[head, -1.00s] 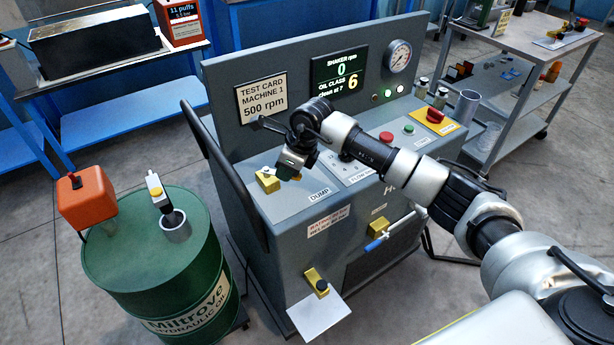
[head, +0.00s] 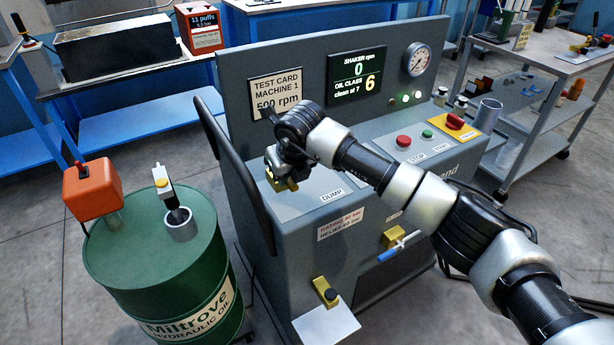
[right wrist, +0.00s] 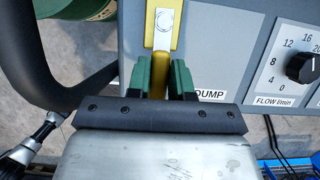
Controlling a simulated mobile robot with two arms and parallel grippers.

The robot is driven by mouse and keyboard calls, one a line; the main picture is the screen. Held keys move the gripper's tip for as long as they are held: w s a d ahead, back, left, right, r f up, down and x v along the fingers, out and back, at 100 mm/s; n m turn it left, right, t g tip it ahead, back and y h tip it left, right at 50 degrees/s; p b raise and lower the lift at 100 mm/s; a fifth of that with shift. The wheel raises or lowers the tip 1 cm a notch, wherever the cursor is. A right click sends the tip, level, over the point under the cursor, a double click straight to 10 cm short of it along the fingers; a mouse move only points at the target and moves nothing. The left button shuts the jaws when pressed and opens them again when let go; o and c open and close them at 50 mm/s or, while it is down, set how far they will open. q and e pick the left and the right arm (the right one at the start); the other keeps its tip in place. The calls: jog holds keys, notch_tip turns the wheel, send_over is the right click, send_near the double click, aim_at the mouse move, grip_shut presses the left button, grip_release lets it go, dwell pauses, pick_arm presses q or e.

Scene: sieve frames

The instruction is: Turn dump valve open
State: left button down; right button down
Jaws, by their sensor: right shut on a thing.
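The dump valve (head: 284,185) is a yellow fitting on the left of the machine's sloping panel, above the DUMP label (head: 332,195). My right gripper (head: 276,170) is down at it and hides much of it in the head view. In the right wrist view the valve shows a yellow plate (right wrist: 175,38) with a silver lever (right wrist: 163,30) running up the picture. The green fingers of my right gripper (right wrist: 159,80) are shut on the valve's yellow part between them. My left gripper is in neither view.
A dark handrail (head: 238,170) curves along the machine's left side, close to my right gripper. A flow knob (right wrist: 301,67) is to the right. A green oil drum (head: 150,250) stands left, and a grey cart (head: 530,90) stands at the right.

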jog(key=shift+r, duration=0.15)
dwell(0.3)
jog(key=c, duration=1)
grip_release()
jog(key=shift+a, duration=0.1)
jog(key=b+v, duration=0.1)
jog(key=v, duration=0.9)
jog(key=shift+r, duration=0.3)
jog(key=shift+s, duration=0.1)
